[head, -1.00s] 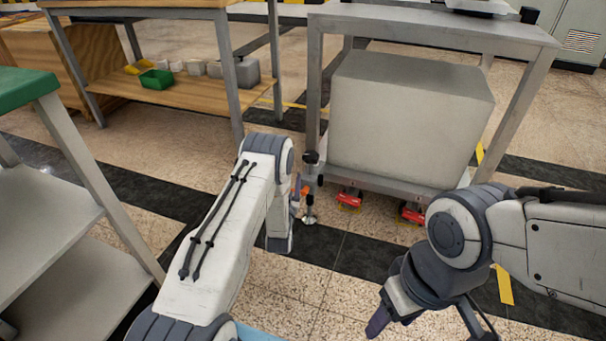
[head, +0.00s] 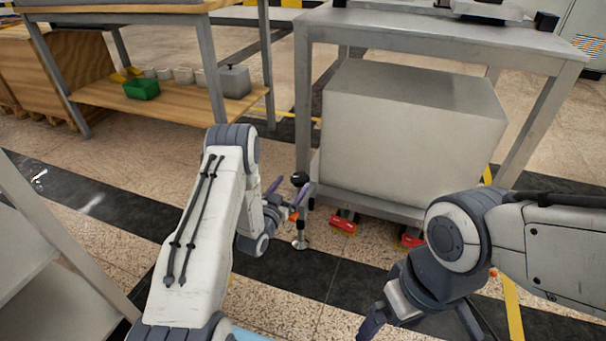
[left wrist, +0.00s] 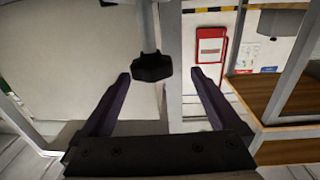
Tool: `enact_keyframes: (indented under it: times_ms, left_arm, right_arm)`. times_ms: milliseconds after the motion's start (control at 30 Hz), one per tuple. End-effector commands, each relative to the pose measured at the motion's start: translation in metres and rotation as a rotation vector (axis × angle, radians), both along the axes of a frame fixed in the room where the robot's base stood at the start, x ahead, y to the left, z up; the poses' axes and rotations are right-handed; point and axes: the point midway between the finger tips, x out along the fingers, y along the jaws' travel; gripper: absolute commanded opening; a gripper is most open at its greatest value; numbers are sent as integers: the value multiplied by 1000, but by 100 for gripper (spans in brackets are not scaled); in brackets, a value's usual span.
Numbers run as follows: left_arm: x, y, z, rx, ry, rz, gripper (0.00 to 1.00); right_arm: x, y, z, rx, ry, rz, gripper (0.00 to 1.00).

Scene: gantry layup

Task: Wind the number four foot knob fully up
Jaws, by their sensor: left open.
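A black foot knob (head: 300,179) stands at the near left corner of the metal bench. Below it, a post runs down past an orange part (head: 294,216) to a round silver foot (head: 299,243) at the floor. No number is readable on it. My left gripper (head: 288,192) is open at the knob. In the left wrist view, the black knob (left wrist: 152,67) lies between the tips of the two fingers, nearer the left finger, with gaps on both sides. My right gripper (head: 420,325) is spread open and empty at the bottom of the head view, away from the knob.
The metal bench (head: 440,37) carries a large grey block (head: 410,135) on its lower shelf. Red caster parts (head: 343,222) sit under it. A wooden-shelved table (head: 175,104) stands behind left, and a grey shelf unit (head: 30,255) stands at the left. Floor between is clear.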

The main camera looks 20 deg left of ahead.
Motion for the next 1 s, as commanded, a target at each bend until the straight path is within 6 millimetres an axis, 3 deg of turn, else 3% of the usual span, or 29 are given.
enact_keyframes:
  times_ms: [100, 333, 500, 767, 1000]
  left_arm:
    - [27, -12, -3, 1, -6, -13, 97]
    - [63, -20, -3, 0, -3, -17, 97]
    - [73, -22, -1, -1, -1, -17, 97]
    - [74, -19, 0, -1, 0, -14, 97]
    - [73, -18, 0, -1, 0, -13, 11]
  right_arm:
    - [0, 0, -17, 0, 0, 0, 97]
    - [0, 0, -32, 0, 0, 0, 97]
    - [0, 0, -35, 0, 0, 0, 97]
    - [0, 0, -34, 0, 0, 0, 97]
    - [0, 0, -34, 0, 0, 0, 97]
